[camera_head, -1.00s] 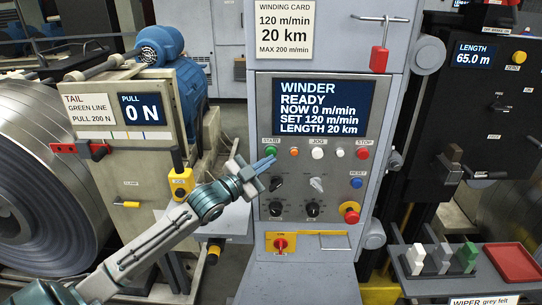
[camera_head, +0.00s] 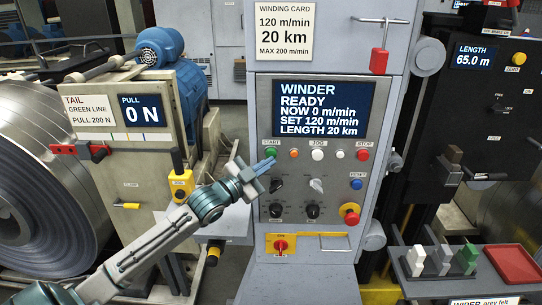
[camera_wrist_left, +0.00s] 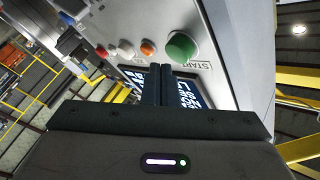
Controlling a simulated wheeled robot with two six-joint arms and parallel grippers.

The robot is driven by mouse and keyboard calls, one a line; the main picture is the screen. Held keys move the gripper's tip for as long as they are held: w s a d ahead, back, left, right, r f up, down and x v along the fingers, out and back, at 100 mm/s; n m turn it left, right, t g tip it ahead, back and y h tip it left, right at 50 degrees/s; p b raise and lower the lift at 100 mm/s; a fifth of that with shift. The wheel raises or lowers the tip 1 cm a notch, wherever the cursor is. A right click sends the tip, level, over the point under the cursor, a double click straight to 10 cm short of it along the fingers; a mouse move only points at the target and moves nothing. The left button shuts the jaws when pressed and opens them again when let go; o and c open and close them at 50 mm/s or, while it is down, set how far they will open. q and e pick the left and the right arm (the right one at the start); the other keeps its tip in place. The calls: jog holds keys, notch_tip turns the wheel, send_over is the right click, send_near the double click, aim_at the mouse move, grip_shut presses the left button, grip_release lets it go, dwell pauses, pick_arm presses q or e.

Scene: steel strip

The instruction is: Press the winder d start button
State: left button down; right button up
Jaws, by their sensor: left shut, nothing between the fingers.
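The green start button (camera_head: 271,152) sits at the upper left of the winder's control panel, under a START label. It also shows in the left wrist view (camera_wrist_left: 181,47), tilted, just beyond my fingertips and slightly to their right. My left gripper (camera_head: 270,162) is shut and empty, with its tips at the panel just below the green button. In the left wrist view its two dark fingers (camera_wrist_left: 160,72) are together. Whether the tips touch the panel I cannot tell. The winder display (camera_head: 322,108) reads READY, NOW 0 m/min, SET 120 m/min, LENGTH 20 km. My right gripper is not in view.
An orange button (camera_head: 294,153), a white JOG button (camera_head: 317,154) and a red STOP button (camera_head: 362,155) share the row. Black knobs (camera_head: 276,185) lie below the start button. A red and yellow emergency button (camera_head: 350,213) is lower right. A steel coil (camera_head: 40,180) stands left.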

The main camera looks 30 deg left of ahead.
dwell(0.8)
pick_arm(q)
jog(key=shift+w+a+b, duration=0.25)
jog(key=shift+w+b, duration=0.15)
jog(key=shift+b, duration=0.6)
